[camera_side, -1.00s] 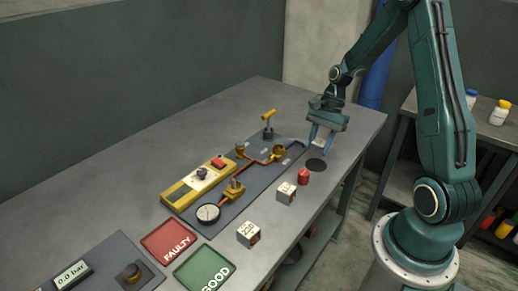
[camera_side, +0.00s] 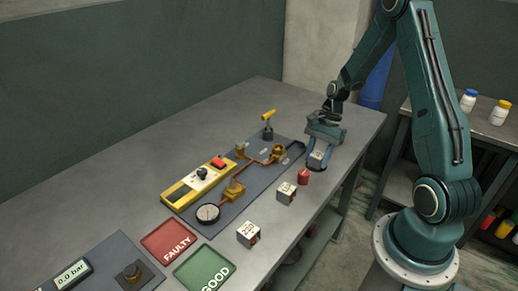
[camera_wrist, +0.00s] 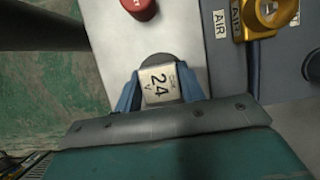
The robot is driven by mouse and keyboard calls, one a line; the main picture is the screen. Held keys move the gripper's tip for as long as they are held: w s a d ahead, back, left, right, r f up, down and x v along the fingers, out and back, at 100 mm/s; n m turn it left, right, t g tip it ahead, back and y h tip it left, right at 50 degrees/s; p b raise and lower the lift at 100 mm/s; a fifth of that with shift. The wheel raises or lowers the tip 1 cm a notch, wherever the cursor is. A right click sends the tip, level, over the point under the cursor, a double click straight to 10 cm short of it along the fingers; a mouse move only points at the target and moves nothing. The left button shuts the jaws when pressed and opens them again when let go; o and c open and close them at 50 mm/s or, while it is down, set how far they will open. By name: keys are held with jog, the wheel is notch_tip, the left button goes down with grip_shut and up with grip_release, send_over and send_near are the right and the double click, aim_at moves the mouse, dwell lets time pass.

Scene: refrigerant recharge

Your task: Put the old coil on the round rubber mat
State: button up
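The old coil, a pale block marked 24 V, sits between the blue fingers of my gripper (camera_wrist: 160,88) in the wrist view, where the coil (camera_wrist: 158,86) fills the gap. In the side view the coil (camera_side: 317,159) is low at the table's right edge, over the round rubber mat. The dark mat (camera_wrist: 155,58) shows as an arc beyond the coil in the wrist view; the rest is hidden. My gripper (camera_side: 318,158) points down. I cannot tell whether the coil touches the mat.
A red cylinder (camera_side: 303,177) stands close to the mat. Two more blocks, one marked 24 (camera_side: 286,193) and one marked 230 (camera_side: 248,233), stand nearer the camera. The valve panel (camera_side: 230,203) lies left. Red FAULTY (camera_side: 168,239) and green GOOD (camera_side: 205,268) trays are in front.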

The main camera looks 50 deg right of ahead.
jog(key=o, duration=0.3)
jog(key=shift+r, duration=0.15)
jog(key=v, duration=1.2)
dwell(0.5)
notch_tip(320, 180, up, 6)
jog(key=n+h, duration=0.1)
jog(key=n, duration=0.3)
send_over(314, 157)
jog(key=s+a+r+n+t+h, duration=0.2)
jog(key=s+a+r+n, duration=0.15)
jog(key=a, duration=0.25)
jog(key=s+a+r+n+t+h, duration=0.1)
jog(key=s+a+r+n, duration=0.25)
jog(key=a+n, duration=0.2)
jog(key=s+a+n+t, duration=0.1)
jog(key=s, duration=0.1)
jog(key=s+a+n, duration=0.2)
jog(key=s, duration=0.1)
jog(key=s+a+r+n+t, duration=0.1)
jog(key=s+n, duration=0.1)
jog(key=shift+s+a+r+t, duration=0.1)
jog(key=shift+s+a+t, duration=0.05)
jog(key=shift+s+t, duration=0.15)
